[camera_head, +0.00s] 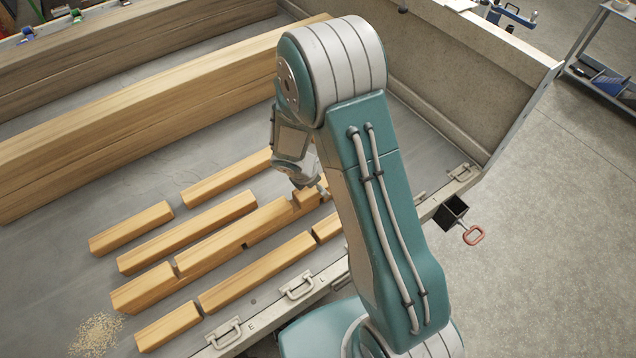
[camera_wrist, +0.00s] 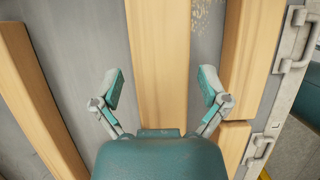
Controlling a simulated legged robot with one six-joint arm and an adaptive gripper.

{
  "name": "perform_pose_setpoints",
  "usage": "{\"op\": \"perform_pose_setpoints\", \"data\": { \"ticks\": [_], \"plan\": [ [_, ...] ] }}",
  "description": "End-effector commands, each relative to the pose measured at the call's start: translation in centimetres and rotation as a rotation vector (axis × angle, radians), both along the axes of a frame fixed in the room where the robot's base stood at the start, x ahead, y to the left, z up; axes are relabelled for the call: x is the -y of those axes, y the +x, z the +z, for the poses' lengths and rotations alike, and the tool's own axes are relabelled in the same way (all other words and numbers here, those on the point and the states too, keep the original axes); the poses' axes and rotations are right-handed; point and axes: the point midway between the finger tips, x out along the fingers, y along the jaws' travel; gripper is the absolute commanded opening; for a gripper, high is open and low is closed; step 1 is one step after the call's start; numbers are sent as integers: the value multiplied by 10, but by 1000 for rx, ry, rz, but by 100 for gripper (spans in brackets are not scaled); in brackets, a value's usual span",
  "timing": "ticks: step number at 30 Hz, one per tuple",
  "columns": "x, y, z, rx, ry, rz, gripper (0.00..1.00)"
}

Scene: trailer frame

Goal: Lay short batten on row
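Pale wooden battens lie in several rows on the grey trailer bed. In the head view one row has a batten at its near left (camera_head: 145,288) and a longer notched piece (camera_head: 230,240). A short block (camera_head: 307,197) stands a little proud at that row's right end, just beneath my gripper (camera_head: 314,188). In the wrist view my gripper (camera_wrist: 162,90) has its fingers wide apart. A batten (camera_wrist: 160,50) runs between them with clear gaps on both sides. Its lower end is hidden behind my gripper's body. I cannot tell whether the short block rests fully on the row.
Another row (camera_head: 260,270) lies along the trailer's front rail with its latches (camera_head: 297,286). Two large beams (camera_head: 130,120) lie behind the rows. Wood shavings (camera_head: 97,334) lie at the lower left. The trailer's end wall (camera_head: 450,70) stands at the right. My arm hides part of the bed.

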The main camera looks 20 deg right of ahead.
Motion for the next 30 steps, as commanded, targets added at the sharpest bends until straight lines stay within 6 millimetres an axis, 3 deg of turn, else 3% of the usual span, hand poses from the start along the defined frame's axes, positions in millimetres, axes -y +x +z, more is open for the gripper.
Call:
{"op": "perform_pose_setpoints", "data": {
  "ticks": [13,30],
  "plan": [
    [-2,0,7,3,0,1,100],
    [-42,-11,101,3,0,1,100]
  ]
}}
